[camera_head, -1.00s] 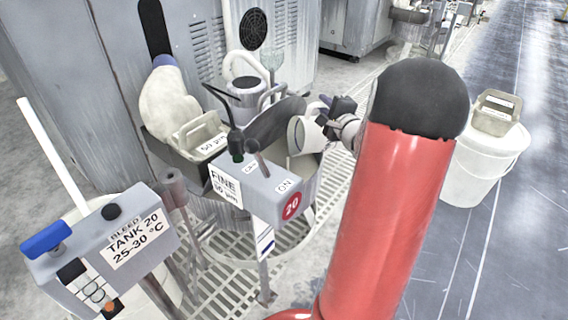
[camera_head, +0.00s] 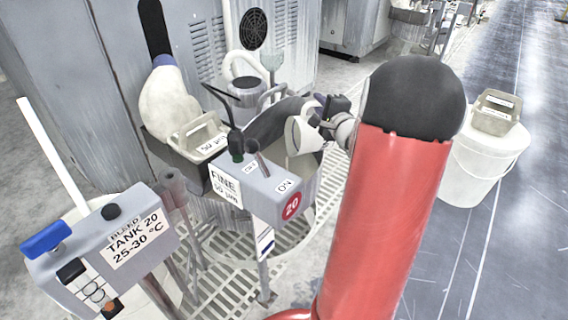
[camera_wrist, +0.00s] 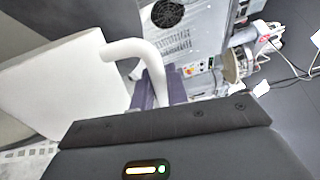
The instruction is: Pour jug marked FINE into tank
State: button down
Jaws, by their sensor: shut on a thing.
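The tank (camera_head: 268,231) stands behind a grey box (camera_head: 262,190) labelled FINE, 50 µm, with a red 20 sign. My gripper (camera_head: 328,108) is above the tank's right side. In the wrist view, its purple-dark fingers (camera_wrist: 160,92) are shut on the curved handle of a white jug (camera_wrist: 65,85). The jug's broad side fills the left of that view. In the head view a pale rounded body (camera_head: 303,138) beside my gripper, over the tank, appears to be this jug. No marking on it is readable, and its mouth and any flow cannot be made out.
A beige tub (camera_head: 203,132) marked 50 µm and a white container (camera_head: 168,104) sit left of the tank. A box labelled TANK 20 (camera_head: 118,240) stands front left. A white bucket (camera_head: 480,168) carries another beige tub (camera_head: 496,112). The floor at right is clear.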

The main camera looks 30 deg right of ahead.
jog(key=shift+w+a+r+n, duration=0.1)
jog(key=shift+a+r+n, duration=0.25)
jog(key=shift+a, duration=0.25)
jog(key=shift+w+a+r+n, duration=0.1)
jog(key=shift+a+r+n, duration=0.15)
jog(key=shift+a+n, duration=0.25)
dwell(0.4)
jog(key=d+f+m, duration=0.1)
jog(key=d, duration=0.1)
jog(key=d+m, duration=0.1)
jog(key=d+f+m, duration=0.1)
jog(key=d, duration=0.1)
jog(key=shift+s+d+f+m, duration=0.25)
jog(key=shift+s+d+f, duration=0.05)
jog(key=shift+s+f, duration=0.1)
jog(key=d+m, duration=0.3)
jog(key=d+r+m, duration=0.1)
jog(key=d, duration=0.1)
jog(key=shift+s+p, duration=0.35)
jog(key=p, duration=0.1)
jog(key=m+p, duration=0.1)
jog(key=shift+d+r+p, duration=0.25)
jog(key=shift+r+p, duration=0.05)
jog(key=d+f+m+p, duration=0.5)
jog(key=d+m, duration=0.2)
jog(key=m, duration=0.2)
jog(key=shift+s+d+f+m+p, duration=0.25)
jog(key=shift+s+f+m+p, duration=0.1)
jog(key=shift+s+f+m, duration=0.1)
